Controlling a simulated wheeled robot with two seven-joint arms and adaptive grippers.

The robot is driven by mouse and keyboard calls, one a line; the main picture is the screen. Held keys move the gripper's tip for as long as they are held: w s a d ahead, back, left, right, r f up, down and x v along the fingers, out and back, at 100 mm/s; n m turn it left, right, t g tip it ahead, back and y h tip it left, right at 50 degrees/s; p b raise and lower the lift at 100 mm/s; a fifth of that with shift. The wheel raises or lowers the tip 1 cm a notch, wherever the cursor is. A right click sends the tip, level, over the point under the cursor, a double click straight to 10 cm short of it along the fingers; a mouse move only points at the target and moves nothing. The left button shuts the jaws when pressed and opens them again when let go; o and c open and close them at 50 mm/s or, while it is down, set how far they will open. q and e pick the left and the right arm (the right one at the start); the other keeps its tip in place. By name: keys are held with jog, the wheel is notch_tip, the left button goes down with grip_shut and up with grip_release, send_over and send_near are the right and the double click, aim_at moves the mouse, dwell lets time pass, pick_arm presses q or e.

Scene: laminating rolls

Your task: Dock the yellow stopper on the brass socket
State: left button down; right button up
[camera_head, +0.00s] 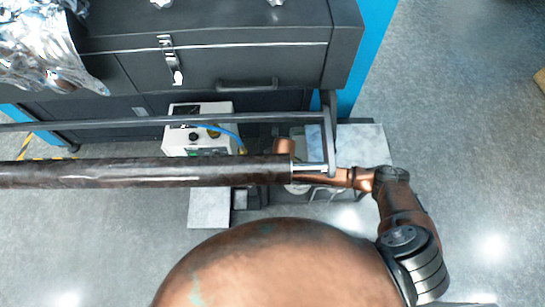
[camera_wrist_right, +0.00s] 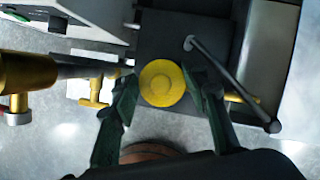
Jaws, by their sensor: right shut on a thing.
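In the right wrist view, the round yellow stopper (camera_wrist_right: 162,84) sits between the dark green fingers of my right gripper (camera_wrist_right: 160,76). The fingers are shut on it, one on each side. A brass-coloured cylinder (camera_wrist_right: 28,72) with a thin grey shaft comes in from the left edge, apart from the stopper; I cannot tell if it is the socket. In the head view, my right arm reaches left below the end of the dark roll (camera_head: 150,173), and the roll and bracket hide the gripper and stopper. My left gripper is not in view.
A metal bracket (camera_head: 328,130) stands at the roll's right end. A white box (camera_head: 195,112) with knobs and a blue hose is behind the roll, before a dark grey cabinet (camera_head: 220,60). A yellow T-shaped handle (camera_wrist_right: 94,92) is left of my fingers.

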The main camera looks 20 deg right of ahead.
jog(key=shift+f, duration=0.6)
dwell(0.3)
jog(key=o, duration=0.9)
jog(key=shift+c, duration=0.2)
